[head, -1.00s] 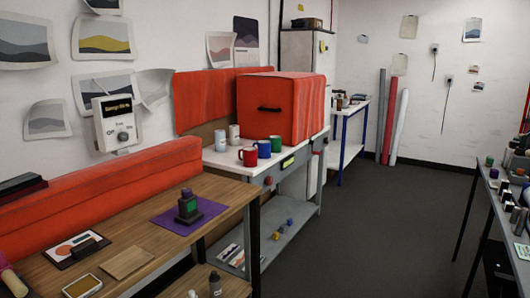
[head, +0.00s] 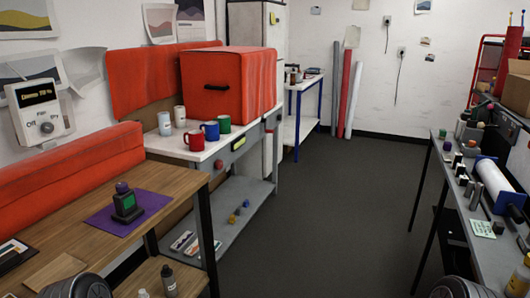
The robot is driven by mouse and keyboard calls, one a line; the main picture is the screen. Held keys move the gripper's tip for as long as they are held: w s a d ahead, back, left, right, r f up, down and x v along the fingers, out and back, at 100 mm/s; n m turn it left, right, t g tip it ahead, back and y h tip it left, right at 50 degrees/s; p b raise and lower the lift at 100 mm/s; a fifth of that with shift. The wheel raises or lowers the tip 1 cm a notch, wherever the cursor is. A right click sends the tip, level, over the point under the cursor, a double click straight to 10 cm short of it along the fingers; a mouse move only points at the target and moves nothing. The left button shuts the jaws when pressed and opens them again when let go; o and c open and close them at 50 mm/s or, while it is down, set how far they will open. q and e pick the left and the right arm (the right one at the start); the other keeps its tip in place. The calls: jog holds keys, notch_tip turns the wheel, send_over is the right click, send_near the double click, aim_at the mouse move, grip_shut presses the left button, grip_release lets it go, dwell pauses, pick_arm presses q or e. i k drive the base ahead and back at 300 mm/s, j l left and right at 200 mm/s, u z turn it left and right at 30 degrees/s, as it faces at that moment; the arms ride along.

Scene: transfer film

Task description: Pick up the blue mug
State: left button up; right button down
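The blue mug (head: 210,130) stands upright on the white top of the bench (head: 185,148), in front of the large red box. A red mug (head: 194,140) is close to its left and a green mug (head: 224,124) close to its right. Two white mugs (head: 164,124) stand behind and to the left. Dark rounded parts of my arms show at the bottom left and bottom right edges. Neither gripper's fingers are visible, and nothing of mine is near the mugs.
The large red box (head: 240,90) fills the back of the bench top. A wooden table (head: 165,185) with a purple mat (head: 105,222) stands at the left front. A cluttered grey table (head: 490,255) stands on the right. The dark floor (head: 320,220) between them is clear.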

aim_at(211, 128)
jog(key=i+l+z, duration=0.1)
jog(key=i+z, duration=0.4)
jog(key=i, duration=1.7)
jog(key=i+l+u, duration=0.1)
jog(key=i+u, duration=0.35)
jog(key=i+l+u, duration=0.4)
jog(key=i, duration=0.25)
jog(key=i+l+u, duration=0.85)
jog(key=l, duration=0.2)
jog(key=i+l+u, duration=0.3)
jog(key=l+u, duration=0.15)
jog(key=l, duration=0.3)
